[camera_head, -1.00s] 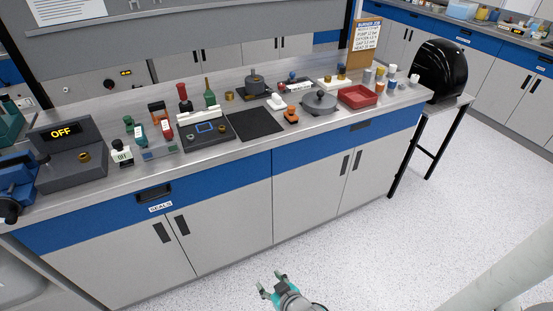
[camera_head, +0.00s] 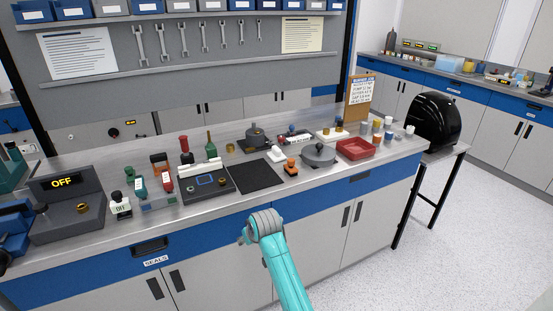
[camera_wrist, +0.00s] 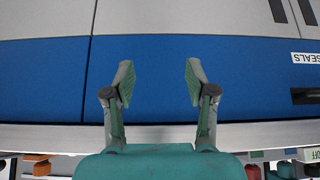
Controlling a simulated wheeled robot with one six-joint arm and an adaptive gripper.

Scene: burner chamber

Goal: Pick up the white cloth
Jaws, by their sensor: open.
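A small white folded-looking item (camera_head: 276,154), which may be the white cloth, lies on the bench top just right of the black mat; I cannot be sure that it is cloth. My gripper (camera_wrist: 158,82) is open and empty in the wrist view, its two fingers apart before the blue drawer front (camera_wrist: 160,60). In the head view my arm reaches up from below to the front of the bench, and its wrist mostly hides the fingers. My gripper is below and in front of the white item, well apart from it.
The black mat (camera_head: 256,176) is bare. An orange item (camera_head: 290,166), a grey lidded pan (camera_head: 318,153) and a red tray (camera_head: 356,149) stand to the right. A dark control box (camera_head: 207,181) and bottles stand left. The bench front edge lies near my arm.

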